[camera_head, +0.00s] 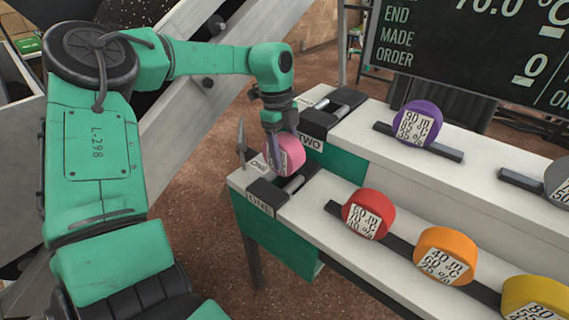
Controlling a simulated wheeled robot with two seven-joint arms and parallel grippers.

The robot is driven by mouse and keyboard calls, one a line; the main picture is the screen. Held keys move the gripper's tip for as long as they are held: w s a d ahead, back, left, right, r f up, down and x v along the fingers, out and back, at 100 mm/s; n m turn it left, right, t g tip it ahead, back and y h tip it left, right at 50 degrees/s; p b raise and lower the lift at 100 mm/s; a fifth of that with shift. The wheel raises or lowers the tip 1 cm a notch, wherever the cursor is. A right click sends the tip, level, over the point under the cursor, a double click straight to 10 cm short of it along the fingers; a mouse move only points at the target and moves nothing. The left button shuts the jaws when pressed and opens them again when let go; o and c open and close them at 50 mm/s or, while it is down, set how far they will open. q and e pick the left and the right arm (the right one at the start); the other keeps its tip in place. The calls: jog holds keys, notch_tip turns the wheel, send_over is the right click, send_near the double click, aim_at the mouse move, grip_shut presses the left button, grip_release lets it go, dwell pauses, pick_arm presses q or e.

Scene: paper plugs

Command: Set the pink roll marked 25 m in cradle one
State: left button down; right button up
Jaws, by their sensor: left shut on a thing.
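The pink roll (293,151) is held in my left gripper (278,152), near the left end of the front bench. The gripper is shut on it and hides part of the roll and most of its label, so I cannot read the length mark. Cradle one (272,192), with a dark block marked ONE and a metal roller, sits just below and in front of the roll. I cannot tell whether the roll touches the cradle. Cradle two (331,108), marked TWO, is behind on the rear bench. My right gripper does not show.
Red (368,213), orange (445,255) and yellow (535,297) rolls stand on a dark rail on the front bench. A purple roll (417,122) and a grey roll (558,182) are on the rear bench. A dark order board (470,50) stands behind.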

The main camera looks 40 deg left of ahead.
pick_arm(q)
notch_tip(320, 180, down, 3)
jog(key=shift+f, duration=0.1)
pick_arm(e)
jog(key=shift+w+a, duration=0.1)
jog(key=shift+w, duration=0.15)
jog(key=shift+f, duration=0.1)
pick_arm(q)
jog(key=shift+c, duration=1.8)
grip_release()
jog(key=shift+f, duration=0.1)
jog(key=shift+o, duration=1.2)
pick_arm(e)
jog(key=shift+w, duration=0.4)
pick_arm(q)
jog(key=shift+r, duration=0.25)
jog(key=r, duration=0.4)
jog(key=a+r, duration=0.1)
jog(key=r, duration=0.3)
jog(key=a+r+p, duration=0.1)
jog(key=r, duration=0.2)
jog(key=shift+r, duration=0.4)
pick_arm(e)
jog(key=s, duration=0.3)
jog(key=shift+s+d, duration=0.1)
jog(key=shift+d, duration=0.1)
